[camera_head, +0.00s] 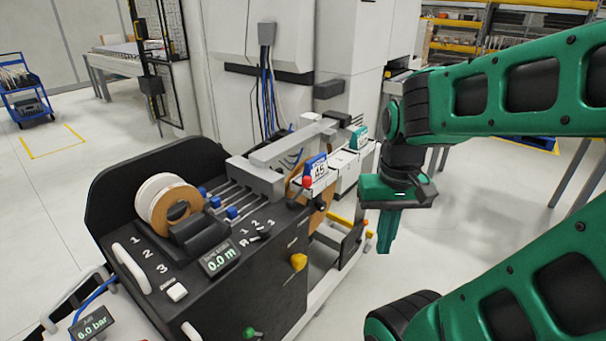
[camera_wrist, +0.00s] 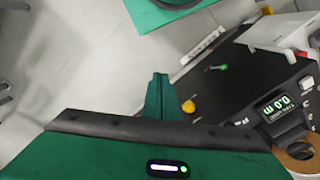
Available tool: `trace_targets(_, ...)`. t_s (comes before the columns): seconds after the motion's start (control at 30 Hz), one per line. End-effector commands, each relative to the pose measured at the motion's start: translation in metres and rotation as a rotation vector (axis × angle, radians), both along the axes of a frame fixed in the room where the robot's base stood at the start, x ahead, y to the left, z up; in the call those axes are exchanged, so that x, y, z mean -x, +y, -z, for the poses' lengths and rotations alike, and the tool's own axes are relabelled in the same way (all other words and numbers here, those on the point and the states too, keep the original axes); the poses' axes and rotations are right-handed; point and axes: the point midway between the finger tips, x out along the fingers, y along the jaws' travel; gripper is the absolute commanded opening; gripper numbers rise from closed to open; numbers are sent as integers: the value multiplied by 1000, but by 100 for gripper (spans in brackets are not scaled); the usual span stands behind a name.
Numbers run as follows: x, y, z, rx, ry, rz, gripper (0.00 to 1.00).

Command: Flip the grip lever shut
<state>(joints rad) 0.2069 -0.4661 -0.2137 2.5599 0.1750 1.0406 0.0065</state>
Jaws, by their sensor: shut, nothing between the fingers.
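My gripper (camera_head: 387,248) is shut and empty, pointing down to the right of the black banding machine (camera_head: 275,285). Its closed green fingers also show in the wrist view (camera_wrist: 160,80), beside the machine's side panel. No part is clearly marked as the grip lever. A red-tipped lever (camera_head: 306,182) stands by the blue block marked 45, left of my gripper and apart from it. A green-tipped lever (camera_head: 250,332) sits low on the machine's front; a green-tipped lever also shows in the wrist view (camera_wrist: 218,67). Whether any lever is open or shut is unclear.
A yellow knob (camera_head: 298,262) sticks out of the machine's side. A tape roll (camera_head: 168,202) and a display reading 0.0 m (camera_head: 217,260) are on top. A teal block (camera_head: 358,137) stands behind, near my wrist. The floor right of the machine is partly open.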

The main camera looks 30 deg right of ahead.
Motion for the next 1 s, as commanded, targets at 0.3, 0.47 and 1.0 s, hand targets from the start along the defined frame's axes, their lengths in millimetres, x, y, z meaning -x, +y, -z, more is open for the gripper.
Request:
trace_targets(0.3,0,0,0,0,0,0,0)
trace_targets(0.47,5,-1,-7,-3,-24,13,0)
trace_targets(1.0,-183,-62,-49,-225,-320,324,0)
